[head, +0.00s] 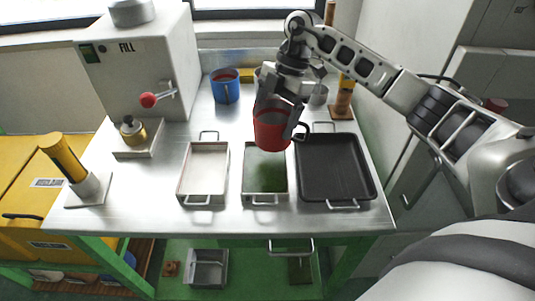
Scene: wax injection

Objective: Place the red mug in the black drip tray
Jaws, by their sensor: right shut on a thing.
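The red mug (270,133) hangs in my right gripper (278,108), which is shut on it near its rim. The mug looks upright, its handle to the right. In the head view it appears above the back end of the green-floored tray, left of the black drip tray. The black drip tray (337,170) lies on the steel table at the right, empty, with wire handles at its front and back. My left gripper is not in view.
A white-floored tray (205,170) and a green-floored tray (265,172) lie left of the black one. A blue mug (225,87) stands behind. The FILL machine (141,65) with a red-knobbed lever is at the left. An amber cylinder on a stand (342,98) stands behind the black tray.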

